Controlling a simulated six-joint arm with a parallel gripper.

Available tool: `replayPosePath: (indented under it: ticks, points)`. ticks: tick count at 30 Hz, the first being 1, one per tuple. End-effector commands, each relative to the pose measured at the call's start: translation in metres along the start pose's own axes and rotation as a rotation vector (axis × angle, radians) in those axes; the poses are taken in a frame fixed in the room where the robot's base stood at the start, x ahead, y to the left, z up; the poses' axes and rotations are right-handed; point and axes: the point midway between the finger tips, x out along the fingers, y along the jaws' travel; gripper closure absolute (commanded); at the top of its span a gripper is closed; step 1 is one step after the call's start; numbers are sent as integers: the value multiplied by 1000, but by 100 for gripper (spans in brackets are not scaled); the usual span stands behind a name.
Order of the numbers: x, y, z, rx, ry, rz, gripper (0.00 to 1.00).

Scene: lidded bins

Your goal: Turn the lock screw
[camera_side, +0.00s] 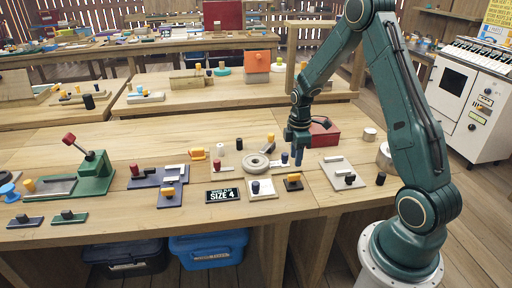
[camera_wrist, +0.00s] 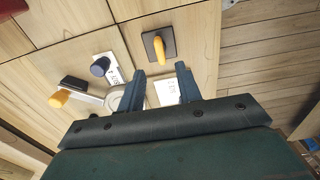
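My gripper (camera_side: 292,159) points down over the right-middle of the wooden workbench. In the wrist view its two dark fingers (camera_wrist: 161,69) stand apart with nothing held between them. A white labelled plate (camera_wrist: 166,92) shows in the gap. A grey round ring (camera_side: 256,162) is left of the gripper and partly hidden in the wrist view. I cannot tell which part is the lock screw.
A black sign reading "SIZE 4" (camera_side: 223,195) lies near the front edge. A green lever press (camera_side: 93,175) stands left. A blue bin (camera_side: 208,248) sits under the bench.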

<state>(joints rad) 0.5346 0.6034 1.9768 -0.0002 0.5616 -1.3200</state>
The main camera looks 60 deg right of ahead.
Motion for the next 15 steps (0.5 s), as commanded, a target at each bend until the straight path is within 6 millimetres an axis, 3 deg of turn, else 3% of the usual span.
replayPosePath:
  ticks: [9,15]
  points:
    - [45,-1,0,0,-1,-3,65]
    - [62,0,0,0,0,-2,65]
